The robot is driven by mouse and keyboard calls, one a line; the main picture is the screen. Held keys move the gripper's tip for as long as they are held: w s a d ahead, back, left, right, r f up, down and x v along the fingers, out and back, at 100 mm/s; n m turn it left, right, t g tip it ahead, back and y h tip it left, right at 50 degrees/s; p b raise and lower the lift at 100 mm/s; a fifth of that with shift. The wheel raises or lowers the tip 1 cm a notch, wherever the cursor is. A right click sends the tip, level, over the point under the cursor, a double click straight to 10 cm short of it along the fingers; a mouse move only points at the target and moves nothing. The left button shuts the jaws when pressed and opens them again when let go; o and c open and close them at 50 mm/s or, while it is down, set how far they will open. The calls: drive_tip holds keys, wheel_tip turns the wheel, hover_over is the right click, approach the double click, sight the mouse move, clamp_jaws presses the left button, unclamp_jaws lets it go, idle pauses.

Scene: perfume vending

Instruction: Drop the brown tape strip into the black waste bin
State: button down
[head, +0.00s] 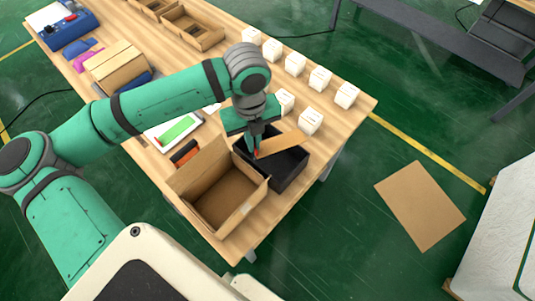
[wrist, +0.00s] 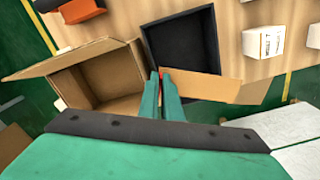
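The brown tape strip (head: 285,144) is a flat tan piece. My gripper (head: 256,152) is shut on its left end, and the rest sticks out to the right. In the wrist view the strip (wrist: 208,86) extends right from my fingertips (wrist: 161,76). The black waste bin (head: 287,178) is an open box on the table, directly below the strip in the head view. In the wrist view the strip crosses the near edge of the bin (wrist: 182,42). I cannot tell the height between strip and bin. The bin's visible inside looks empty.
An open cardboard box (head: 222,195) stands close left of the bin. Several small white boxes (head: 310,121) stand behind the bin. A white tray with a green item (head: 175,131) lies to the left. The table (head: 355,115) ends just right of the bin.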

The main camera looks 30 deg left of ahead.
drive_tip(key=c, duration=1.9)
unclamp_jaws()
drive_tip(key=shift+w, duration=0.1)
drive_tip(key=shift+a+r, duration=0.1)
wheel_tip(320, 180, up, 11)
drive_tip(key=shift+f, duration=0.2)
